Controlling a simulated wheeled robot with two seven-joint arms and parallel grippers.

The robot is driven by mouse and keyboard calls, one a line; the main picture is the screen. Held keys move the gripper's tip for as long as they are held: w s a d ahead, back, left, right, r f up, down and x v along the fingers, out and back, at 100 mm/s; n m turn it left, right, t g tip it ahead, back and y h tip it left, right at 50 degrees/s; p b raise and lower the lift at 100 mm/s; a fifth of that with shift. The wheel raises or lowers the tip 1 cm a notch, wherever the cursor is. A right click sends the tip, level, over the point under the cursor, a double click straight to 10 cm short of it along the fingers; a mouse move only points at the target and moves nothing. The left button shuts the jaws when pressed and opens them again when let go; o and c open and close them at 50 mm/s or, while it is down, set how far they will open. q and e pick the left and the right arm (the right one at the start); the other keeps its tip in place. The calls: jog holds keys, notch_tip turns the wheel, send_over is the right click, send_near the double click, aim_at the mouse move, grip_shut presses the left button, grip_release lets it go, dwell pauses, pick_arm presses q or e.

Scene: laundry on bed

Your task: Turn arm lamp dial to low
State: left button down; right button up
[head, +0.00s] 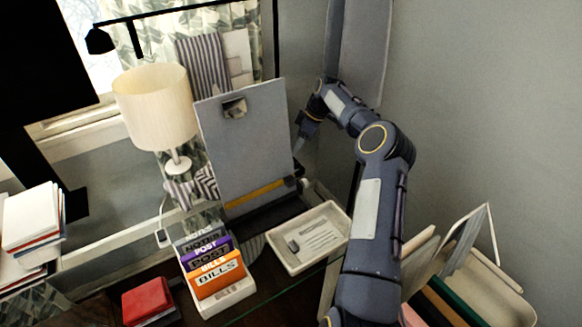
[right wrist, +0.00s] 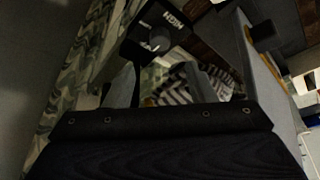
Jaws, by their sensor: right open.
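The black arm lamp (head: 137,38) shows at the top left of the head view, its small lamp head hanging at the left end of a long thin arm. In the right wrist view, a dark box with a white label reading HIGH carries a round grey dial (right wrist: 160,41). Which way the dial points is too dark to tell. My right gripper (head: 303,132) is beside the right edge of an upright grey board. In the right wrist view its two fingers (right wrist: 160,75) are apart and empty, with the dial just beyond them. My left gripper is out of view.
The grey board (head: 240,140) stands close to my right gripper. A cream-shaded lamp (head: 157,105) stands to its left. A white tray (head: 330,255), a letter holder (head: 235,292) and a red box (head: 147,298) sit in front. A wall is at right.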

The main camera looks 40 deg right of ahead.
jog(key=p+x, duration=0.1)
jog(key=x, duration=0.7)
jog(key=shift+f, duration=0.45)
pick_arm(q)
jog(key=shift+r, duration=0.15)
pick_arm(e)
jog(key=c, duration=1)
jog(key=shift+o, duration=0.2)
jog(key=m+h+b, duration=0.1)
jog(key=m+b, duration=0.2)
jog(key=b, duration=0.1)
jog(key=shift+a+f+t, duration=0.1)
jog(key=shift+f+t, duration=0.1)
jog(key=shift+t, duration=0.2)
jog(key=shift+r+m+h+b, duration=0.2)
jog(key=shift+m+h+b, duration=0.15)
jog(key=shift+m, duration=0.45)
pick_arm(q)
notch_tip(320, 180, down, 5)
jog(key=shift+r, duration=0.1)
